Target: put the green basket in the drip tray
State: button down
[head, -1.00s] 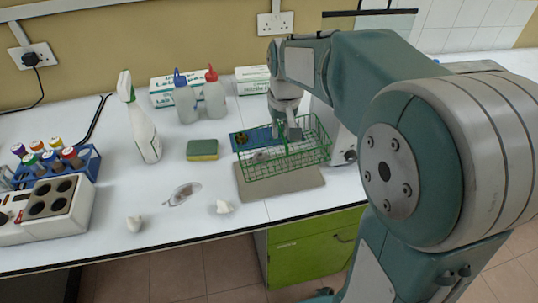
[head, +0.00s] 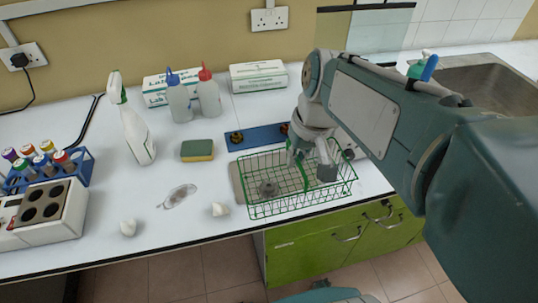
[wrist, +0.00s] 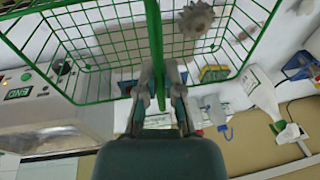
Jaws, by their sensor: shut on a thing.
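The green wire basket (head: 305,205) hangs from my gripper (head: 306,165). A flat grey tray (head: 237,185), likely the drip tray, lies at the bench's front edge. The basket covers most of it in the head view, with its right part extending past the tray. I cannot tell how high the basket is above it.
A blue holder (head: 255,138) with dark fittings lies just behind the basket. A machine (wrist: 45,105) is beside the basket. A sink (head: 480,80) is at the far right.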

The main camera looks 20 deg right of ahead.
jog(key=w+f, duration=0.6)
jog(key=w, duration=0.1)
jog(key=w+f, duration=0.7)
jog(key=shift+a, duration=0.1)
jog(key=c, duration=0.8)
grip_release()
notch_tip(320, 180, up, 12)
jog(key=s+d, duration=0.2)
jog(key=s+r, duration=0.1)
jog(key=s, duration=0.2)
jog(key=s+a+r+t, duration=0.1)
jog(key=s, duration=0.2)
jog(key=s+r+t+h, duration=0.1)
jog(key=s, duration=0.3)
jog(key=shift+a+r, duration=0.15)
jog(key=shift+a, duration=0.25)
jog(key=s+f+t, duration=0.1)
jog(key=s+t, duration=0.1)
jog(key=s, duration=0.7)
jog(key=shift+a+f+h, duration=0.15)
jog(key=shift+f+h, duration=0.1)
jog(key=shift+h, duration=0.05)
